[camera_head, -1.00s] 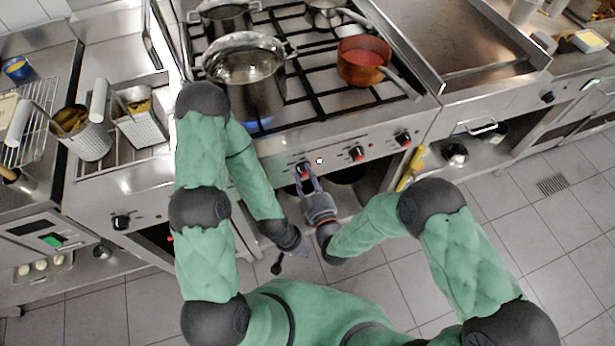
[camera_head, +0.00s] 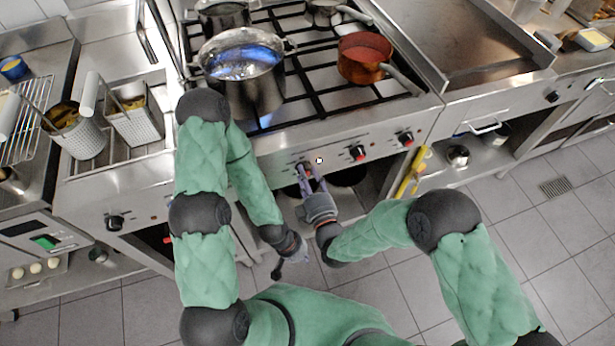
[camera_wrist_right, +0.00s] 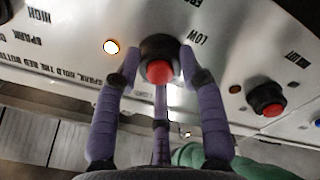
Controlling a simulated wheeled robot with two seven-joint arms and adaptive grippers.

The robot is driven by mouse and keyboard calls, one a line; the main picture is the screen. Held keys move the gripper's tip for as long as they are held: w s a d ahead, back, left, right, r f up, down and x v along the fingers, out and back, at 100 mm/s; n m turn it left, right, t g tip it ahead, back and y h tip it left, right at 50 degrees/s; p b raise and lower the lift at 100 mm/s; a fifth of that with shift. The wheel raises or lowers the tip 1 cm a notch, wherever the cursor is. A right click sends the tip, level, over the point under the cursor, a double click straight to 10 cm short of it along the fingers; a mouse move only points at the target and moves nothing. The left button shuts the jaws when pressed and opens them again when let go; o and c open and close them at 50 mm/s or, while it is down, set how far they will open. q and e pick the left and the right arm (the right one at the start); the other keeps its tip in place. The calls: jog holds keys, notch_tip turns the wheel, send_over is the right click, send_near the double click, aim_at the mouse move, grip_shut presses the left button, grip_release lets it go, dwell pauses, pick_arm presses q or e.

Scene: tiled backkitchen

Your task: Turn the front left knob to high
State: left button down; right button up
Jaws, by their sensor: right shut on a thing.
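A black stove knob with a red cap (camera_wrist_right: 159,71) fills the middle of the right wrist view. In the head view it is mostly covered on the front panel (camera_head: 330,147). My right gripper (camera_head: 307,175) is shut on this knob, its purple fingers on both sides. In the wrist view, the LOW mark (camera_wrist_right: 198,39) is just right of the knob and the HIGH mark (camera_wrist_right: 39,15) is far left. My left gripper (camera_head: 291,252) hangs below the panel, away from the knobs; its opening is unclear. My left arm hides the panel's left part.
Two more red-capped knobs (camera_head: 357,153) (camera_head: 405,139) lie to the right. A large steel pot (camera_head: 245,90) stands over a blue flame (camera_head: 265,120). A copper pan (camera_head: 365,62) sits on the grate. A yellow object (camera_head: 413,172) hangs below the panel.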

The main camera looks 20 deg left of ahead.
jog(key=shift+w+a+r, duration=0.1)
jog(key=shift+a+r, duration=0.15)
jog(key=shift+r, duration=0.2)
jog(key=o, duration=1)
jog(key=shift+o, duration=0.7)
jog(key=shift+a+f, duration=0.1)
jog(key=shift+f, duration=0.15)
jog(key=v, duration=1.2)
